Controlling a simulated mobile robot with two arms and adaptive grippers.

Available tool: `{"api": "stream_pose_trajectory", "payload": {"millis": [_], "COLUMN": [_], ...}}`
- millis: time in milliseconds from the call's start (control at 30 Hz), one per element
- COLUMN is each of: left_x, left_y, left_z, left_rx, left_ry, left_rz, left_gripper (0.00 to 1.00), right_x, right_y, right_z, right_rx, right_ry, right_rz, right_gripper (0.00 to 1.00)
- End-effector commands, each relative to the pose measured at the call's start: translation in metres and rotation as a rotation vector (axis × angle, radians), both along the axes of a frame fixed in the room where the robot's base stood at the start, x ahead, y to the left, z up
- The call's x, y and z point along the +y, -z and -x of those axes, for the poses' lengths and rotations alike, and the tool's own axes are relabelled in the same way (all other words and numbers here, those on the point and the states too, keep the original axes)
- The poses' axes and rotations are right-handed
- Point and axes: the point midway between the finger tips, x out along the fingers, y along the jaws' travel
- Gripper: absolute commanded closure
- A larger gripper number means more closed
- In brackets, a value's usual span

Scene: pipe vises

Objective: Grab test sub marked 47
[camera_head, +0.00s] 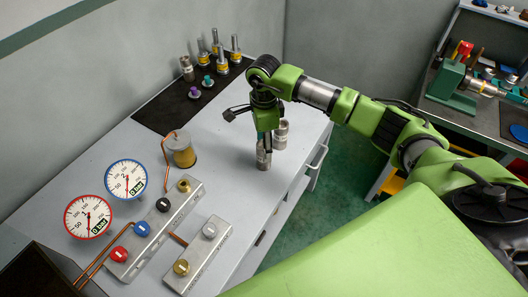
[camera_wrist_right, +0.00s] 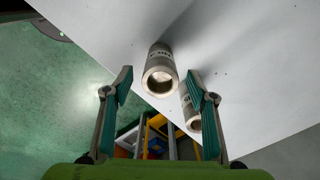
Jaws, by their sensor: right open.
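Two grey metal cylindrical subs stand upright close together near the right edge of the grey bench: a front one (camera_head: 263,158) and one behind it to the right (camera_head: 281,134). My right gripper (camera_head: 265,143) points down at the front sub, its fingers overlapping it in the head view. In the right wrist view my gripper (camera_wrist_right: 160,78) is open and empty. One hollow-ended sub (camera_wrist_right: 158,62) shows between the fingertips, and another (camera_wrist_right: 191,112) sits by the right finger, partly hidden by it. Both bear dark markings, too small to read. My left gripper is out of view.
A black mat (camera_head: 190,98) at the back holds several metal and coloured fittings. Two gauges (camera_head: 127,179), a brass-coloured canister (camera_head: 182,150) and valve blocks (camera_head: 155,227) occupy the bench's left and front. A second bench with a green vise (camera_head: 450,85) stands at right.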

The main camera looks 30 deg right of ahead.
Motion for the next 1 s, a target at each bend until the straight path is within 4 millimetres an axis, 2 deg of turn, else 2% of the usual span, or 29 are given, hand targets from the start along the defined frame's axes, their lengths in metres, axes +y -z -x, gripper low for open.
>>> {"api": "stream_pose_trajectory", "payload": {"millis": [100, 333, 533, 1000], "left_x": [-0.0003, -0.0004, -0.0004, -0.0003], "left_y": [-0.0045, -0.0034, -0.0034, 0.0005], "left_z": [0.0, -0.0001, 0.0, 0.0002], "left_rx": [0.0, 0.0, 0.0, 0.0], "left_ry": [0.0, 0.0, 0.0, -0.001], "left_rz": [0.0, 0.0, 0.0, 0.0], "left_gripper": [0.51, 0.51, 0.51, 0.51], "right_x": [0.0008, 0.0005, 0.0004, 0.0001], "right_y": [0.0085, 0.0106, 0.0103, 0.0061], "right_z": [0.0005, 0.0002, 0.0002, -0.0012], "right_rx": [0.002, 0.0, 0.0, -0.003], "right_ry": [-0.001, -0.001, -0.001, 0.0], "right_rz": [-0.002, 0.0, 0.0, -0.001], "right_gripper": [0.48, 0.48, 1.0, 1.0]}}
